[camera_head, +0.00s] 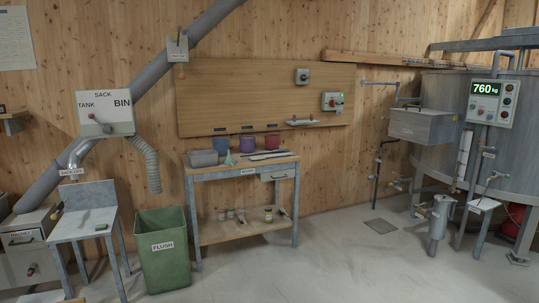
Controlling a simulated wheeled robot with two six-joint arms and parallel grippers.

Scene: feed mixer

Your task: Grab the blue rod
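I cannot make out a clearly blue rod in the head view. Some long thin dark and pale items (268,155) lie flat on the top of the grey workbench (243,176) against the back wall, too small to tell their colour or kind. A blue cup (221,145) stands at the back of the same bench, beside a purple cup (247,144) and a red cup (272,142). Neither of my grippers is in view.
A grey tub (203,158) and a green funnel-like item (229,159) are on the bench. A green FLUSH bin (165,262) stands at its left front, near a small metal stand (84,224). The mixer tank (440,90) is at right. The middle floor is clear.

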